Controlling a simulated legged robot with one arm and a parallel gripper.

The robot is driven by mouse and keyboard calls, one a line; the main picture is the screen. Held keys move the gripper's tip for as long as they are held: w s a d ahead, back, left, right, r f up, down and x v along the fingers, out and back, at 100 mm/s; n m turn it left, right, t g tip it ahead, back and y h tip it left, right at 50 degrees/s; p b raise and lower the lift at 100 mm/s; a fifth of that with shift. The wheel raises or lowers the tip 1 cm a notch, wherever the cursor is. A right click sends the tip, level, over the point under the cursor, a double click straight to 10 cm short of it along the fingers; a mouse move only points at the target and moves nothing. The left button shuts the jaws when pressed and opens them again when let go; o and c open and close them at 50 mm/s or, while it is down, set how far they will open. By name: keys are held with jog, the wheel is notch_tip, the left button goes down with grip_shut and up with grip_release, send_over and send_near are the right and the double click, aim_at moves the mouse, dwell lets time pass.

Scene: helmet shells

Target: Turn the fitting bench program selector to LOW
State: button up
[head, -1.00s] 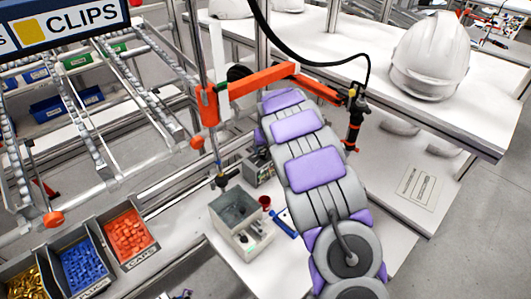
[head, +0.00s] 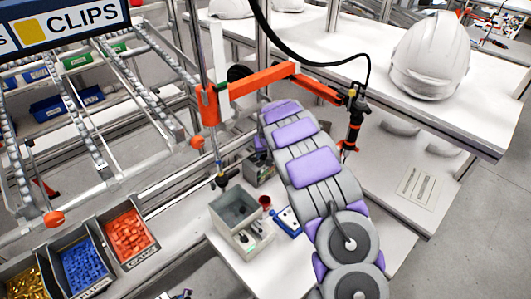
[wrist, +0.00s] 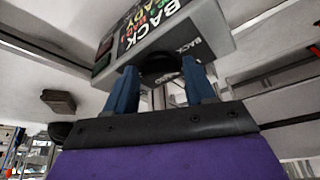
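In the wrist view, my gripper (wrist: 160,78) has its two blue fingers spread apart. A dark round knob (wrist: 160,65) shows between the fingertips, on the near face of a grey box (wrist: 212,38). I cannot see clear contact between fingers and knob. The box carries the words BACK and READY on its panels. The knob's pointer and any LOW mark cannot be read. In the head view, a small grey box (head: 260,172) stands beside the far end of my arm. My arm hides the gripper there.
An orange jib (head: 255,82) spans behind my arm. A white helmet (head: 430,58) sits on the table at right.

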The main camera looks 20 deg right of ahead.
jog(key=c, duration=0.7)
jog(key=m, duration=0.1)
jog(key=m+h+b, duration=0.1)
jog(key=shift+w+a+f+m, duration=0.1)
jog(key=shift+a+m, duration=0.05)
jog(key=shift+m, duration=0.25)
jog(key=shift+m+h+b, duration=0.4)
jog(key=shift+m+b, duration=0.5)
jog(key=shift+b, duration=0.2)
jog(key=o, duration=1.1)
jog(key=shift+a+r, duration=0.1)
jog(key=shift+r, duration=0.15)
